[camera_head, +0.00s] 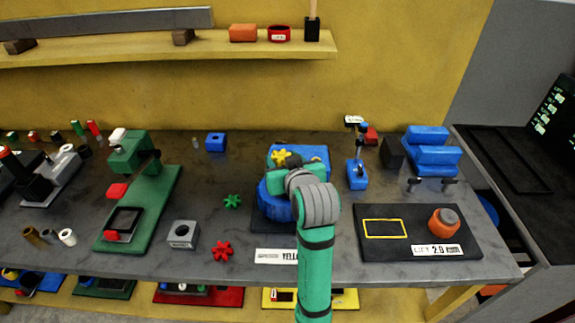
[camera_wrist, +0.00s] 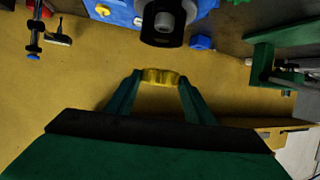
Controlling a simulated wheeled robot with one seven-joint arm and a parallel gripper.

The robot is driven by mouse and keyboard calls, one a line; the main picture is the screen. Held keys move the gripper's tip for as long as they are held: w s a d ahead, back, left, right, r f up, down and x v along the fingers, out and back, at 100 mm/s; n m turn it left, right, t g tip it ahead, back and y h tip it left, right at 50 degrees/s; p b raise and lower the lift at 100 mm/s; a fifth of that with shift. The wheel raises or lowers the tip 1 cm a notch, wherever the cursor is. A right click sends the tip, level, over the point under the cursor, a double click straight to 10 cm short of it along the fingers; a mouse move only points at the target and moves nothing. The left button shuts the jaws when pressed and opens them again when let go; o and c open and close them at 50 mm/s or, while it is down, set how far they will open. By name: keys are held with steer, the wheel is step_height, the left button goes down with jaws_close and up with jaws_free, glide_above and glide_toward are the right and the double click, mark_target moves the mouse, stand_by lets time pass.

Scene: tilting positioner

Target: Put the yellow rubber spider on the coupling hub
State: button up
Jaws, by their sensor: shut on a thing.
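The yellow rubber spider (camera_wrist: 160,77) is between the two fingertips of my gripper (camera_wrist: 158,80) in the wrist view, seen edge-on. My gripper is shut on it. The spider also shows in the head view (camera_head: 280,157), just beyond my wrist and in front of the blue positioner (camera_head: 318,153). In the wrist view a grey coupling hub (camera_wrist: 164,20) stands out from a dark round plate on the blue positioner, above the spider in the picture. The spider and the hub are apart. My arm hides much of the positioner in the head view.
A green spider (camera_head: 232,201) and a red spider (camera_head: 222,250) lie on the bench left of my arm. A grey block (camera_head: 183,234) is nearby. A dark mat (camera_head: 390,250) with an orange knob-like part (camera_head: 443,221) lies right. A blue clamp stand (camera_head: 357,172) stands behind it.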

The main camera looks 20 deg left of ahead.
steer(key=shift+w+f, duration=0.3)
steer(key=shift+f, duration=0.2)
steer(key=shift+w+f, duration=0.15)
steer(key=shift+f, duration=1.4)
steer(key=shift+f, duration=0.1)
steer(key=o, duration=1.1)
steer(key=v, duration=1.2)
